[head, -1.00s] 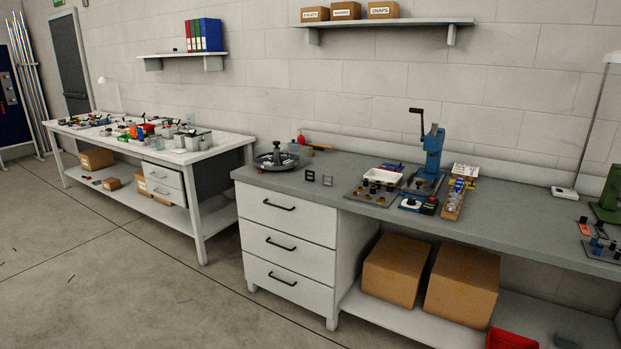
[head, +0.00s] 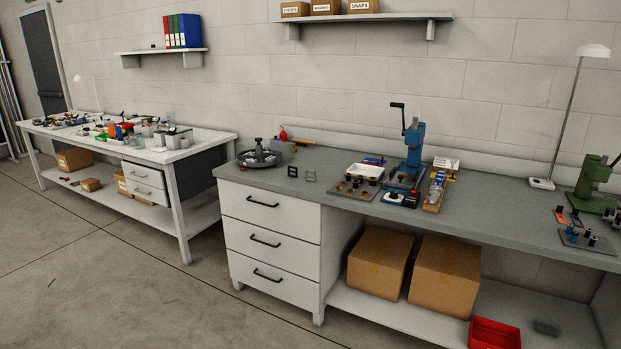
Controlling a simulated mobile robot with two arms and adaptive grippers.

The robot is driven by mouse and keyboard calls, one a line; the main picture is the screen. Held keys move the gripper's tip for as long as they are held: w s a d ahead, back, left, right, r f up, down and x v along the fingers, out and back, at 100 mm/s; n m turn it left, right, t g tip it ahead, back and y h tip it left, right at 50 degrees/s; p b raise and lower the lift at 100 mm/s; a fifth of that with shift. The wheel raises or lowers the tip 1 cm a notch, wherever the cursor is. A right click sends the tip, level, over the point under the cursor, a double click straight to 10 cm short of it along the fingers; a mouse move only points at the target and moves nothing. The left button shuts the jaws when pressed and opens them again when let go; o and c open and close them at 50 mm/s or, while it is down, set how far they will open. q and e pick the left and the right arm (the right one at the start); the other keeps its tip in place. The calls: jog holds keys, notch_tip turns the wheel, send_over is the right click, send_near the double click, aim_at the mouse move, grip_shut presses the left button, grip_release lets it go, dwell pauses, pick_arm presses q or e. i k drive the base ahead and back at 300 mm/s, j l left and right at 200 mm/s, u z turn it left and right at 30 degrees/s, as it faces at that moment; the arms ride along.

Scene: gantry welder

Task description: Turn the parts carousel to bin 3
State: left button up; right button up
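The parts carousel (head: 260,159) is a round, dark grey tray with a knob at its centre. Neither of my grippers shows in the head view.
The grey workbench (head: 330,155) holds a blue press (head: 410,150), a white tray (head: 366,170) and a green press (head: 595,185). White drawers (head: 270,205) are below the carousel. A cluttered white table (head: 205,146) stands left. The floor (head: 110,280) in front is clear.

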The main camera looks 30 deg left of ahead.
aim_at(263, 158)
jog(key=u, duration=1.25)
jog(key=i+j+z, duration=0.1)
jog(key=i+j, duration=1.25)
jog(key=i, duration=0.05)
